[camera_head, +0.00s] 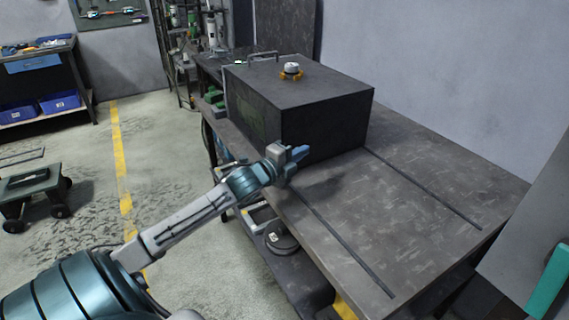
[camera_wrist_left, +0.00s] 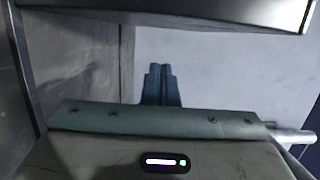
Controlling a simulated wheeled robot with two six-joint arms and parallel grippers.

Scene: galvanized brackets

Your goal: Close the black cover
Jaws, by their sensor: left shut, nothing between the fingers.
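A large black box-shaped cover (camera_head: 320,118) sits on the far part of the dark worktable (camera_head: 440,200). A metal handle (camera_head: 263,56) and a yellow-and-white knob (camera_head: 291,71) are on its top. Two straight dark rails run along the tabletop from the cover toward the near side. My left gripper (camera_head: 298,153) is shut and empty, close to the cover's lower near corner; I cannot tell whether it touches. In the left wrist view, the shut fingers (camera_wrist_left: 160,84) are together with nothing between them. My right gripper is not in view.
The tabletop between and beside the rails is clear. A shelf under the table holds a dark round object (camera_head: 281,238). A pale wall is behind the table.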

